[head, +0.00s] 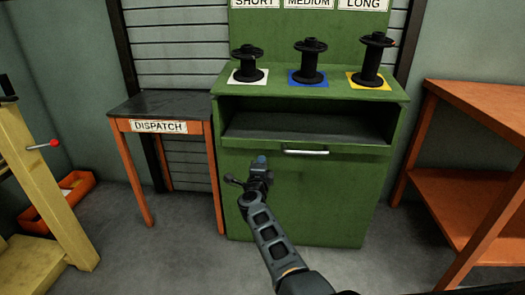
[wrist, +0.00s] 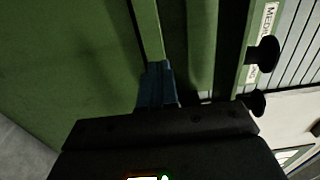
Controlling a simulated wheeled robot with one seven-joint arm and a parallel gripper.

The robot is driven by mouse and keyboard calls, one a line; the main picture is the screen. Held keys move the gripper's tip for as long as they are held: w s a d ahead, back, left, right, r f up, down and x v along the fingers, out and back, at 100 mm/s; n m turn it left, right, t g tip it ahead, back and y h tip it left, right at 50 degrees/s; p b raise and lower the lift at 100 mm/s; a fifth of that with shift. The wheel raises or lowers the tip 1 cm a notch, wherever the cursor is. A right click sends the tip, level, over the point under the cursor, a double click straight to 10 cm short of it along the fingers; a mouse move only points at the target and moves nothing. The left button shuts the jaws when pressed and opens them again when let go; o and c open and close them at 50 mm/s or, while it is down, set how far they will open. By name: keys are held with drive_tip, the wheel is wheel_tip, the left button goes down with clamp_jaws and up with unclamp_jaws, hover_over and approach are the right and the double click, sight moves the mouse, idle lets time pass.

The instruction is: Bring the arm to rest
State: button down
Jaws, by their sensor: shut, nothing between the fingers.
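My gripper (head: 261,160) is in front of the green cabinet (head: 300,200), below and left of its silver handle (head: 306,152). In the wrist view the gripper's blue fingers (wrist: 157,85) are together with nothing held. The green cabinet front fills much of the wrist view behind the fingers. I cannot tell the exact gap between the fingertips and the cabinet.
Three black spools stand on the cabinet top, on a white (head: 248,76), a blue (head: 308,78) and a yellow pad (head: 370,81). An open slot is below. A DISPATCH table (head: 165,105) stands left, an orange shelf (head: 480,110) right, a yellow frame (head: 45,185) far left.

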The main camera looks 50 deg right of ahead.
drive_tip(key=shift+v, duration=0.9)
drive_tip(key=s+a+f+n+t+y, duration=0.2)
drive_tip(key=s+a+n+t, duration=0.15)
drive_tip(key=s+n, duration=0.5)
drive_tip(key=s+a+f+n+t+y, duration=0.2)
drive_tip(key=s+a+n, duration=0.3)
drive_tip(key=s, duration=0.6)
drive_tip(key=s+a+r+n+y, duration=0.2)
drive_tip(key=s+a+n+y, duration=0.25)
drive_tip(key=s+a, duration=0.4)
drive_tip(key=s+a+r+n+y, duration=0.25)
drive_tip(key=s+a+n, duration=0.35)
drive_tip(key=s, duration=0.6)
drive_tip(key=s+a+r+n+g+y, duration=0.2)
drive_tip(key=s+a+r+n+y, duration=0.15)
drive_tip(key=s+a+r, duration=0.65)
wheel_tip(320, 180, up, 14)
drive_tip(key=d+p, duration=0.1)
drive_tip(key=p, duration=1.5)
drive_tip(key=shift+s+d+r+n, duration=0.2)
drive_tip(key=shift+s+r+n, duration=0.05)
drive_tip(key=shift+s+n, duration=0.2)
